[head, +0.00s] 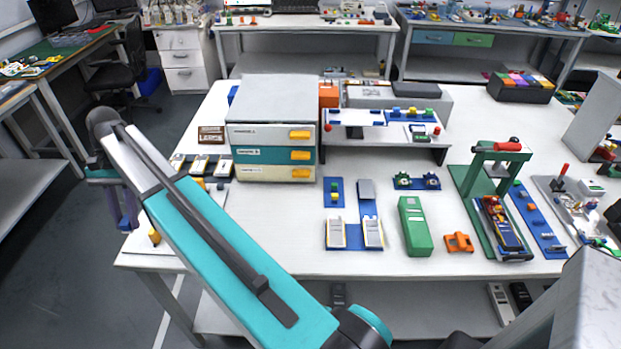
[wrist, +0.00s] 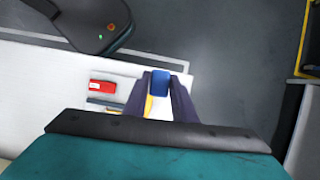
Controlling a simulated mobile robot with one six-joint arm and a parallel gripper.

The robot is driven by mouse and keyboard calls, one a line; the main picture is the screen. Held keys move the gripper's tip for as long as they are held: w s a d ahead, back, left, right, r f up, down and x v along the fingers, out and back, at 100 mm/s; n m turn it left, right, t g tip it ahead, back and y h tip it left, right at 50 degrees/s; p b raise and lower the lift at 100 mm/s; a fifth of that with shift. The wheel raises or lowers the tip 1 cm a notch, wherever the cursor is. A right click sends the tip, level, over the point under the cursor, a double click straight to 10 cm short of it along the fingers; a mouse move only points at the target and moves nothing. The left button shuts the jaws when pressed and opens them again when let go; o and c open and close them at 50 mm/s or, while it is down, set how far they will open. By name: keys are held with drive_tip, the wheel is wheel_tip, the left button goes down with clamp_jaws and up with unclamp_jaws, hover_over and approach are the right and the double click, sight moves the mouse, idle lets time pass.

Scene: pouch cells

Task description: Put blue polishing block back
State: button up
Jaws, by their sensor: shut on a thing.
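My gripper (wrist: 160,82) is shut on a small blue block (wrist: 160,84), the blue polishing block, in the wrist view. The block sits between the two dark purple fingers, near their tips. Below the block in the wrist view, part of a yellow piece (wrist: 149,106) shows between the fingers. A yellow piece (head: 154,236) also stands on the table's front left corner in the head view.
A red block (wrist: 102,87) lies left of my gripper on a white surface. A drawer cabinet (head: 271,133) stands on the table behind and right of my gripper. Several small holders (head: 201,164) lie beside it. The grey floor is open beyond the table's left edge.

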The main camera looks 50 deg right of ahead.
drive_tip(key=shift+d, duration=0.15)
drive_tip(key=shift+m, duration=0.3)
drive_tip(key=shift+d+f+m, duration=0.1)
drive_tip(key=shift+f+m, duration=0.1)
drive_tip(key=shift+m, duration=0.1)
drive_tip(key=s+d+f+m+t, duration=0.2)
drive_tip(key=s+d+m, duration=0.3)
drive_tip(key=d, duration=0.7)
drive_tip(key=s+d+f+m+t, duration=0.25)
drive_tip(key=s+d+m, duration=0.3)
drive_tip(key=d, duration=0.65)
drive_tip(key=s+d+f+m, duration=0.1)
drive_tip(key=s+d+m, duration=0.1)
drive_tip(key=s+d, duration=0.4)
drive_tip(key=s+d+f+m+t, duration=0.1)
drive_tip(key=s+d+m, duration=0.1)
drive_tip(key=s+d, duration=0.5)
drive_tip(key=s+d+f+m+t, duration=0.1)
drive_tip(key=s+d+m, duration=0.2)
drive_tip(key=s+d, duration=0.4)
drive_tip(key=shift+s+d+h+b, duration=0.2)
drive_tip(key=shift+s+h+b, duration=0.2)
drive_tip(key=shift+s, duration=0.4)
